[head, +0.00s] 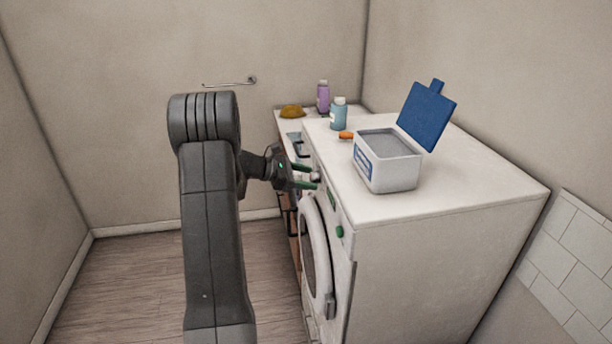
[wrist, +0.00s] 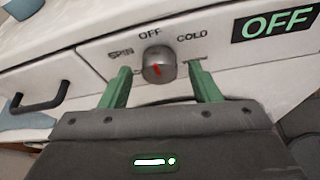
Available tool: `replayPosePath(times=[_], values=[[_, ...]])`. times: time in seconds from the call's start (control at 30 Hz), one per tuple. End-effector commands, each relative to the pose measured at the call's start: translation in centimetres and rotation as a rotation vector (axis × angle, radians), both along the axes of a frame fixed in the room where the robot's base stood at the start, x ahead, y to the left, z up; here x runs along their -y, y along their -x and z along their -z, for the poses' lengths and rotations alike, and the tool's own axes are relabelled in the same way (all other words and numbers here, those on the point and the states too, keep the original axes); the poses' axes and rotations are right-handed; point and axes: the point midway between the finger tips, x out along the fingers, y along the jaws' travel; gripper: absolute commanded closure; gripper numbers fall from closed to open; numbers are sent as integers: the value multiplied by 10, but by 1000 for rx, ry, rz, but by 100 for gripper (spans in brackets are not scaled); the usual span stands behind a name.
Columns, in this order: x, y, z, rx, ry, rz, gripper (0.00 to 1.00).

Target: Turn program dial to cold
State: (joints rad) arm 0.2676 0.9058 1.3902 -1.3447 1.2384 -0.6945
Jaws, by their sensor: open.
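The program dial (wrist: 159,62) is a round grey metal knob with a red mark on its face, on the washer's white front panel. The labels SPIN, OFF and COLD stand around it, at upper left, top and upper right. The red mark shows on the knob's lower face; which label it stands for is hard to tell. My gripper (wrist: 158,82) is open, its green fingers on either side of the dial with gaps visible. In the head view my gripper (head: 304,177) reaches from the left to the front panel of the washer (head: 440,265).
A display (wrist: 275,22) reads OFF. A white box (head: 390,172) with a raised blue lid, a blue bottle (head: 339,115) and an orange item (head: 346,135) stand on top. A purple bottle (head: 323,97) is behind. The round door (head: 316,255) is below the panel.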

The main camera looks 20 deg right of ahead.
Motion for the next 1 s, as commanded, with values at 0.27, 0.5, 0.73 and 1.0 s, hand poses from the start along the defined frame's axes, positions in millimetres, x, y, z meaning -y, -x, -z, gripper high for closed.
replayPosePath(times=[0.27, 0.5, 0.73, 1.0], values=[[1, 0, 1, 0, 0, 0, 43], [1, 0, 1, 0, 0, 0, 88], [1, 0, 2, 10, 2, 0, 88], [1, 1, 7, 93, 21, -1, 88]])
